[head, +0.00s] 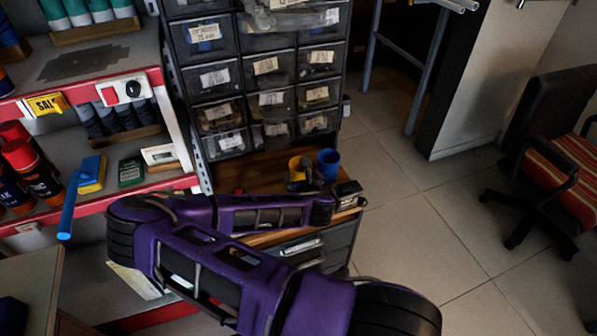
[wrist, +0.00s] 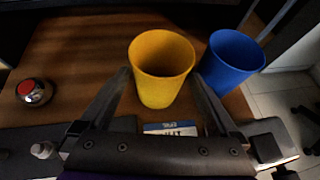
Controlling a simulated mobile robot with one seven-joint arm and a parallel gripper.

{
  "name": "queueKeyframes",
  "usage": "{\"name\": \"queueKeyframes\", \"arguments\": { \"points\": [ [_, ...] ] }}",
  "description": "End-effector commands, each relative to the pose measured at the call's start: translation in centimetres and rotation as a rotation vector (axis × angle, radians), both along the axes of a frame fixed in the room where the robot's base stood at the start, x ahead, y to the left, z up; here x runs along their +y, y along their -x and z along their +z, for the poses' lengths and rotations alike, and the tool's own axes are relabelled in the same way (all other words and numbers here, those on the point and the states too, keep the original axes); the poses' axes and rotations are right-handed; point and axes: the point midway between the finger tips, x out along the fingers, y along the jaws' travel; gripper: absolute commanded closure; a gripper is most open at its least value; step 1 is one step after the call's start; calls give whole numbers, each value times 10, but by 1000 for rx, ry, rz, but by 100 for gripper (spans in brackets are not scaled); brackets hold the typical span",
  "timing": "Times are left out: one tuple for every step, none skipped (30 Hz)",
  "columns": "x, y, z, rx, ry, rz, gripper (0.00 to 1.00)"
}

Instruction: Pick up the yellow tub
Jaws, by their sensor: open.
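The yellow tub (wrist: 161,66) stands upright on a brown wooden top in the wrist view. My gripper (wrist: 163,85) is open, with one finger on each side of the tub's lower part. The right finger passes between the yellow tub and a blue tub (wrist: 233,58). I cannot tell whether either finger touches the yellow tub. In the head view the yellow tub (head: 296,168) is partly hidden by my gripper (head: 300,178), left of the blue tub (head: 328,163).
A small round item with a red top (wrist: 33,92) sits left on the wooden surface (wrist: 80,50). A drawer cabinet (head: 265,75) rises behind. Red-edged shelves (head: 95,205) stand left. A black chair (head: 545,130) is on the tiled floor at right.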

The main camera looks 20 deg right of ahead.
Motion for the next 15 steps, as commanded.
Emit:
{"name": "queueKeyframes", "arguments": {
  "points": [
    [-1,-3,-2,0,0,0,4],
    [-1,-5,-2,0,0,1,4],
    [-1,-6,-3,-1,0,2,4],
    [-1,-8,-4,-1,0,2,4],
    [-2,-10,-5,-1,0,2,4],
    [-3,-14,-7,-1,1,1,4],
    [-5,-18,-9,-1,0,2,4],
    [-6,-22,-11,-1,1,1,4],
    [-7,-28,-14,-2,0,3,4],
    [-9,-32,-16,-2,0,2,4],
    [-10,-36,-18,-2,0,2,4],
    [-11,-41,-21,-2,0,2,4],
    [-11,-44,-22,-2,0,3,4],
    [-12,-46,-23,-1,1,3,4],
    [-12,-49,-25,-1,1,3,4]
  ]
}}
